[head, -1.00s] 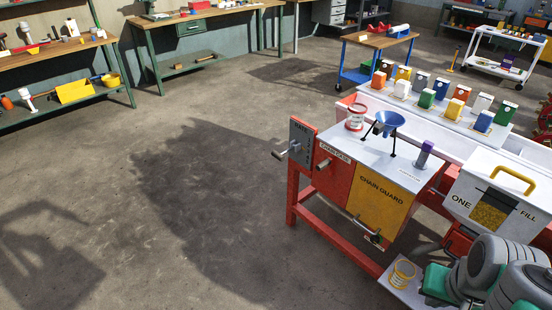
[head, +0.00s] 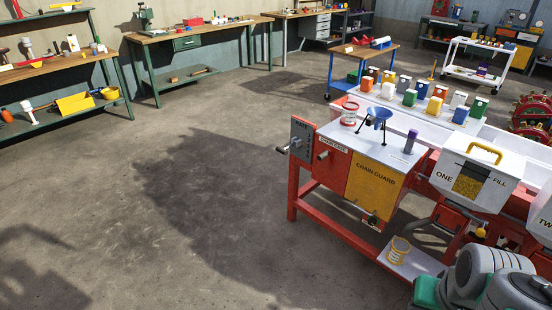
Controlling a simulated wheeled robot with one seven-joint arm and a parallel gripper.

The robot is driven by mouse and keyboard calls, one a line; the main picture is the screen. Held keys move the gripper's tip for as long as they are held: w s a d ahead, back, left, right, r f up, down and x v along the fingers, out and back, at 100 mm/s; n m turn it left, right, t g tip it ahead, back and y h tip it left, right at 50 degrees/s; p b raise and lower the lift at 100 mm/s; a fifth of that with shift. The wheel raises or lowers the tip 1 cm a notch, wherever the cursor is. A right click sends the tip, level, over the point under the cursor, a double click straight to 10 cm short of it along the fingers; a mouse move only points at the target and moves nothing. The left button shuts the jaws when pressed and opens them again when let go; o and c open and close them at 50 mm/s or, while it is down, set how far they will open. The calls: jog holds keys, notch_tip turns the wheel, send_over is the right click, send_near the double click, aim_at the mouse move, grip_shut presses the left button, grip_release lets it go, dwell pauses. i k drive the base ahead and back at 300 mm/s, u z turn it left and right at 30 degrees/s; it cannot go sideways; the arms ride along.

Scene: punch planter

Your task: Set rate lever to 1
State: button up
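The rate plate (head: 301,140) is a dark grey upright panel on the left end of the red planter. A lever with a light grip (head: 283,150) sticks out to the left from it. The plate is seen at a slant, and its marks are too small to read, so I cannot tell the lever's setting. My grey and green arm links show at the bottom right. My gripper is out of view, and nothing of mine touches the lever.
The planter's yellow chain guard (head: 374,185) and white hopper (head: 478,180) stand right of the plate. A yellow-banded can (head: 398,250) sits on a low shelf. The floor (head: 190,220) left of the planter is clear. Workbenches (head: 190,38) line the back.

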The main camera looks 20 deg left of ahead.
aim_at(284, 151)
jog(key=u, duration=0.75)
jog(key=i, duration=0.75)
jog(key=u, duration=1.4)
jog(key=i, duration=2.1)
jog(key=z, duration=0.2)
